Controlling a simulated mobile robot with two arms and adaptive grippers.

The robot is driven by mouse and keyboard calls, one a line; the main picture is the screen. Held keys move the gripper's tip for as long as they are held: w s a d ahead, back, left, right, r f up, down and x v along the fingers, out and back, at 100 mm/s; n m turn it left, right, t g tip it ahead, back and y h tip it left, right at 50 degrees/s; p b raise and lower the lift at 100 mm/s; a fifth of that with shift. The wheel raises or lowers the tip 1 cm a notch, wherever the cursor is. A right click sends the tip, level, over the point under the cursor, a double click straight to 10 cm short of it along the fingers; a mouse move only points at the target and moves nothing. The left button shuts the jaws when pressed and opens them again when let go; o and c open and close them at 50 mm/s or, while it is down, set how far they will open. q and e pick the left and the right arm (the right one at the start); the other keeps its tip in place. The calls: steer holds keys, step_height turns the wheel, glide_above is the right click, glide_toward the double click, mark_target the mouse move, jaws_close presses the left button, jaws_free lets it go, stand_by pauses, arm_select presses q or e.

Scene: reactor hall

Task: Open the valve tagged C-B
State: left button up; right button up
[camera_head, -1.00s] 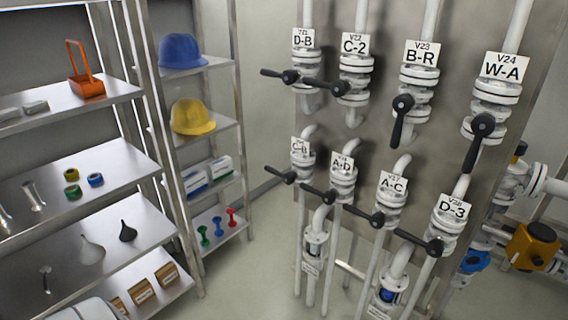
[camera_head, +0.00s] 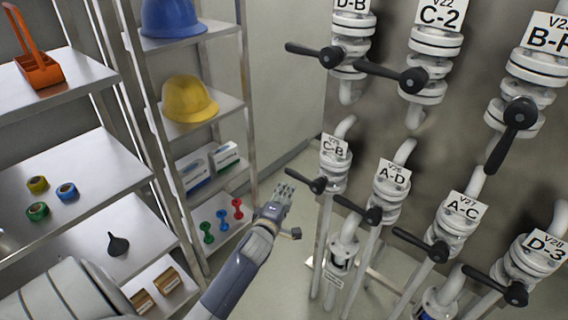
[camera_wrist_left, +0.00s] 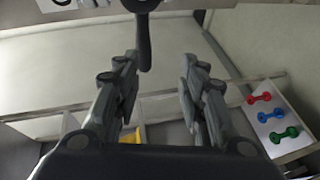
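The valve tagged C-B (camera_head: 334,172) is at the left end of the lower row in the head view, on a white upright pipe. Its black lever (camera_head: 304,180) points left, across the pipe. My left gripper (camera_head: 284,192) comes up from below and is just left of and below the lever's free end, apparently not touching it. In the left wrist view my left gripper (camera_wrist_left: 158,75) has its fingers spread with nothing held between them. A dark lever (camera_wrist_left: 144,40) hangs at the top of that view, beyond the gap. My right gripper is out of view.
The valve tagged A-D (camera_head: 388,195) stands close on the right, its lever (camera_head: 357,208) pointing left towards C-B's pipe. The valve tagged D-B (camera_head: 350,50) is above. Shelving with a yellow helmet (camera_head: 188,100) stands to the left. Floor shows between shelves and pipes.

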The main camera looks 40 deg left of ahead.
mark_target(292, 175)
arm_select(q)
steer(key=shift+n+t, duration=0.3)
steer(key=w, duration=0.1)
steer(key=w+a+r, duration=0.1)
steer(key=w, duration=0.2)
steer(key=shift+w+a+r, duration=0.25)
steer(key=shift+w+a, duration=0.1)
steer(key=shift+a, duration=0.05)
steer(key=x, duration=0.5)
steer(key=shift+w+a+f, duration=0.15)
steer(key=shift+w+f, duration=0.05)
steer(key=shift+w, duration=0.05)
steer(key=shift+w+a, duration=0.1)
steer(key=shift+w, duration=0.1)
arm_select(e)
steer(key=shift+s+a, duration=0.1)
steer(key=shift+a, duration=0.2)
arm_select(q)
steer(key=shift+c, duration=0.3)
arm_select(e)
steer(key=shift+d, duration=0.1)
arm_select(q)
jaws_close()
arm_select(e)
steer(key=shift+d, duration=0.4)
